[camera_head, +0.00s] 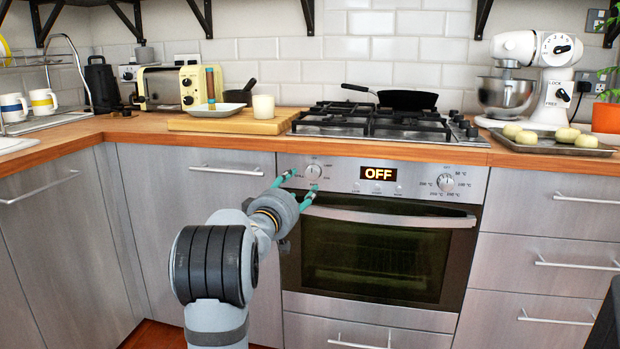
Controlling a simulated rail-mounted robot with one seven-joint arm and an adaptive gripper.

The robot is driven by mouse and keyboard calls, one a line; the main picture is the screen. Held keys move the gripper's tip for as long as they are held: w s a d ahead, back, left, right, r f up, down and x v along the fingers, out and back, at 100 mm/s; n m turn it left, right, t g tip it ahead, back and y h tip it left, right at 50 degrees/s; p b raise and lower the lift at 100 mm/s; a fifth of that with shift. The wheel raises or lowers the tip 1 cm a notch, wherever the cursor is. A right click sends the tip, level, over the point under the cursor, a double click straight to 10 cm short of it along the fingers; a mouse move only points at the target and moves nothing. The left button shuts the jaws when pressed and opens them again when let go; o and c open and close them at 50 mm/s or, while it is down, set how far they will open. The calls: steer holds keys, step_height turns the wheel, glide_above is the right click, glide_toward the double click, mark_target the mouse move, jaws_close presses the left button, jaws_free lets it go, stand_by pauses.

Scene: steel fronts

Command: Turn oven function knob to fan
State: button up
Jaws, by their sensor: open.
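The oven (388,258) has a steel front panel with a display (378,174) that reads OFF. A round function knob (313,171) is at the panel's left, with small marks around it that are too small to read. A second knob (446,182) with temperature numbers is at the right. My gripper (300,182) is open, with teal fingers spread in front of the left end of the panel, one up and left of the knob, the other below it. I cannot tell whether a finger touches the knob.
The oven's bar handle (390,216) runs just below the panel, close to the lower finger. A gas hob (395,124) with a black pan (405,99) is above. Drawers (548,235) flank the right, and a cupboard door (190,235) flanks the left.

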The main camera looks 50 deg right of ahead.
mark_target(311, 174)
steer(key=x, duration=1)
steer(key=shift+d+f, duration=0.1)
steer(key=shift+f, duration=0.05)
steer(key=shift+c, duration=0.9)
steer(key=c, duration=1)
steer(key=shift+o, duration=0.2)
